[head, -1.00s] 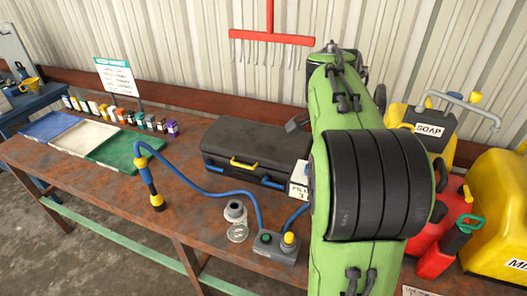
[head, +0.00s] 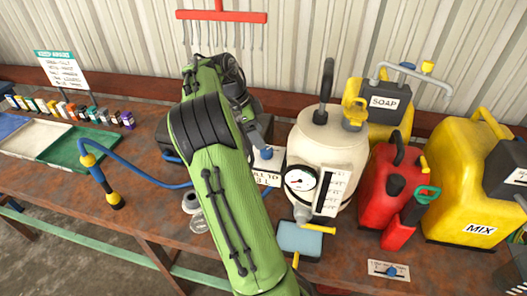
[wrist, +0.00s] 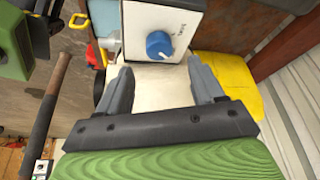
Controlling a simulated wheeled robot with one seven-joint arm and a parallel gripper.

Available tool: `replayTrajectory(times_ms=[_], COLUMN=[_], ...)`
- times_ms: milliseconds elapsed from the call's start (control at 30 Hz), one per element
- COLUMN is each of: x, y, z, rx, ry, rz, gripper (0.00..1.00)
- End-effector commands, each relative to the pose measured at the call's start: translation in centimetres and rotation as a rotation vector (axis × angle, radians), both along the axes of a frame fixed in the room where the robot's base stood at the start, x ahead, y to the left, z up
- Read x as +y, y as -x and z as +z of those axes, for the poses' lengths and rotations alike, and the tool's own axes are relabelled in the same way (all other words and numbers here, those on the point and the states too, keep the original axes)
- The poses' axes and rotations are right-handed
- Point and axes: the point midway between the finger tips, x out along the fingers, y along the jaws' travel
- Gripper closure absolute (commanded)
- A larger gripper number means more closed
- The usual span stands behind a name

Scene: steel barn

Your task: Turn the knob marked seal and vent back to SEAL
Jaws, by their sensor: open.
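The blue round knob (wrist: 159,45) sits on a pale panel (wrist: 188,14) with a dark edge, at the top middle of the wrist view. A small dark label is printed beside the knob, too small to read. A pale mark shows on the knob, but I cannot tell which setting it points to. My gripper (wrist: 159,78) is open and empty. Its two grey fingers stand apart, with the knob beyond their tips and roughly centred between them.
A cream tank (head: 318,140) with a gauge (head: 300,180) stands right of my arm, close to my gripper. Red cans (head: 385,180), a yellow soap jug (head: 375,125) and a yellow MIX jug (head: 470,190) stand further right.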

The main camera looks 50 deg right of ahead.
Motion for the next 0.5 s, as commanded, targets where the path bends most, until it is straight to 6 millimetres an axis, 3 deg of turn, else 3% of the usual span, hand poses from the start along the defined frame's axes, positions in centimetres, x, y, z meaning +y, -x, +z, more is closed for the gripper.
replayTrajectory(times_ms=[33, 200, 500], x=[-0.3, -1.3, -1.7], y=[0.5, 1.4, 1.7], z=[-1.5, -4.5, -5.7], rx=[0.001, 0.001, -0.001], ry=[-0.004, -0.001, 0.0], rz=[-0.002, -0.002, 0.0], gripper=[0.33, 0.33, 0.33])
